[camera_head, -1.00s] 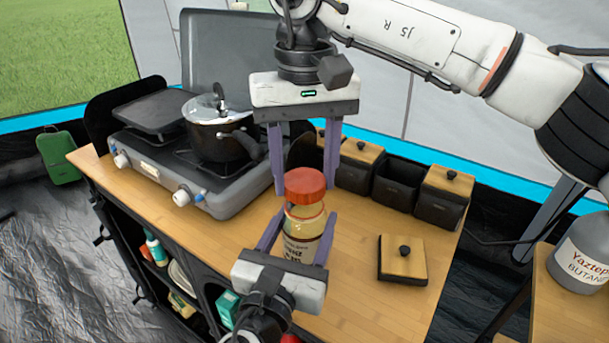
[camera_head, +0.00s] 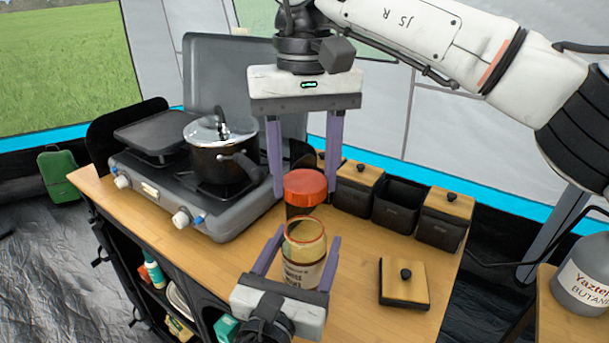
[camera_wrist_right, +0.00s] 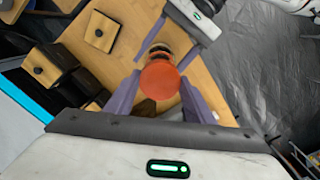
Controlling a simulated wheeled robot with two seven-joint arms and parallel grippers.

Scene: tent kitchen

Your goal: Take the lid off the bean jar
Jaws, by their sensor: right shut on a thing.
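The red lid (camera_head: 305,184) is between the purple fingers of my right gripper (camera_head: 304,192), which is shut on it. The bean jar (camera_head: 304,268) is a clear, labelled jar below and in front of the lid in the head view, with its open rim showing. My left gripper (camera_head: 298,250) has its fingers on both sides of the jar and is shut on it. The lid is apart from the jar. In the right wrist view the lid (camera_wrist_right: 160,80) covers part of the view beneath it.
A stove (camera_head: 200,205) with a lidded pot (camera_head: 217,155) is at the left of the wooden counter (camera_head: 375,315). Black canisters (camera_head: 445,215) stand along the back right, one open. A loose wooden canister lid (camera_head: 404,282) lies at the right. A butane bottle (camera_head: 585,275) is far right.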

